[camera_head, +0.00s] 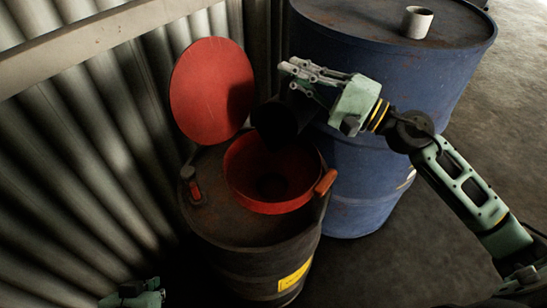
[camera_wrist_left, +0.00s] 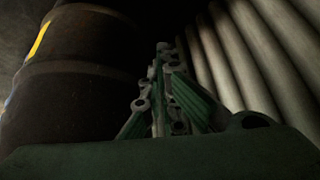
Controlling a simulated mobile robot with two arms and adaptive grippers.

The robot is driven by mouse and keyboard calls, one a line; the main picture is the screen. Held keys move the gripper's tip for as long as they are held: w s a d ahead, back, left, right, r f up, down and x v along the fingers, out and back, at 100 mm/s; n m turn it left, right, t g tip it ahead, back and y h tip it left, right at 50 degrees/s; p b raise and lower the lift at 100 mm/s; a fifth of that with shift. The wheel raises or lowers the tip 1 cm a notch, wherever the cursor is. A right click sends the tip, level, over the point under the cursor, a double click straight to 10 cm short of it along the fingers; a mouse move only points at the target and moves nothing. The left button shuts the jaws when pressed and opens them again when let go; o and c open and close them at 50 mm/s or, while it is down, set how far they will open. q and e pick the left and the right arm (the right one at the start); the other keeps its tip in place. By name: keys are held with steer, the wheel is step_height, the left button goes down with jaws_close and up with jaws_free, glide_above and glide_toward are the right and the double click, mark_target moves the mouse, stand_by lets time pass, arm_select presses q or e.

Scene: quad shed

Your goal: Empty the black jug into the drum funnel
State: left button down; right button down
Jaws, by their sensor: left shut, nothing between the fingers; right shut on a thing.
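The black jug (camera_head: 277,120) is a dark shape above the back right part of the red drum funnel (camera_head: 238,176). It looks tilted over the funnel; its details are lost in shadow. My right gripper (camera_head: 300,76) is shut on the jug, reaching in from the right. The funnel sits on top of a dark drum (camera_head: 240,240), with its round red lid (camera_head: 211,90) standing open behind it. No liquid can be made out. My left gripper (camera_head: 152,290) is shut and empty, low at the bottom left; its closed fingers show in the left wrist view (camera_wrist_left: 165,60).
A large blue drum (camera_head: 365,170) stands behind and right of the dark drum, with a small cup (camera_head: 416,22) on top. A corrugated metal wall (camera_head: 80,160) is close on the left. An orange handle (camera_head: 326,182) sticks out at the funnel's right. Floor at right is clear.

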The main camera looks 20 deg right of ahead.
arm_select(q)
steer(key=shift+s+d+f+g, duration=0.2)
steer(key=shift+s+f+g, duration=0.1)
steer(key=shift+s, duration=0.1)
arm_select(e)
steer(key=shift+s+a+n, duration=0.35)
steer(key=shift+s+n, duration=0.1)
steer(key=shift+n, duration=0.25)
